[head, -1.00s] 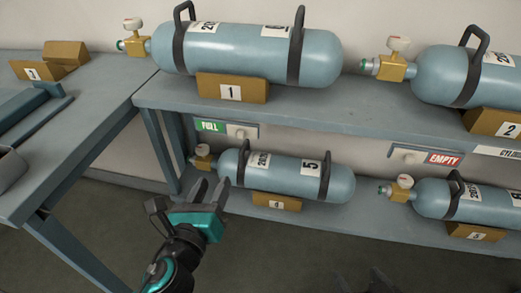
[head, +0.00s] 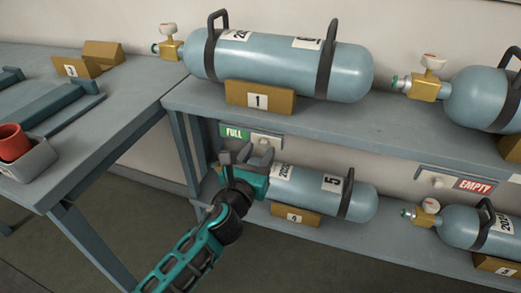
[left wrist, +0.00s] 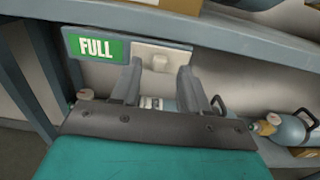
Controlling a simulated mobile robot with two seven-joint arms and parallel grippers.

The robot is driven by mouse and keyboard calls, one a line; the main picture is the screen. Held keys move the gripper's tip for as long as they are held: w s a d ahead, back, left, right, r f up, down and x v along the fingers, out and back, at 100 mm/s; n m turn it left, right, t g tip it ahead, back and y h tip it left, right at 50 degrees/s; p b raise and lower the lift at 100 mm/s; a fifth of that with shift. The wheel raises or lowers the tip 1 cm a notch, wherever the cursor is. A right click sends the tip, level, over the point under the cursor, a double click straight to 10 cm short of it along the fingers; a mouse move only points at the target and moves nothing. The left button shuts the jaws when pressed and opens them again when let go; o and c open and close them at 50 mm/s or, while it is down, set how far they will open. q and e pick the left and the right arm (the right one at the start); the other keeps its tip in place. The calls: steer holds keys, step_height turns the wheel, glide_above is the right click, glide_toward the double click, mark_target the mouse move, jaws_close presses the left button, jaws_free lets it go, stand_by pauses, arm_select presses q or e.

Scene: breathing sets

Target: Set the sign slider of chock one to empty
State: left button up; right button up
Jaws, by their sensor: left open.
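Chock one (head: 259,100), a tan block labelled 1, carries a blue cylinder (head: 290,66) on the upper shelf. Below it, the sign shows green FULL (head: 235,132) at left. Its pale slider plate with a small knob (head: 266,141) is at the right, and no EMPTY shows there. The left wrist view shows the sign's FULL face (left wrist: 96,47) and the slider knob (left wrist: 160,63). My left gripper (left wrist: 158,82) is open, its fingers pointing at the slider, one to each side of the knob in that view. It seems apart from the knob. My right gripper is not in view.
The shelf edge (left wrist: 200,28) runs just above the sign. Another sign (head: 474,185) at right reads EMPTY. A side table (head: 110,110) at left holds a tan chock and a grey bin.

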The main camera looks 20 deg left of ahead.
arm_select(q)
steer(key=shift+w, duration=0.9)
jaws_close()
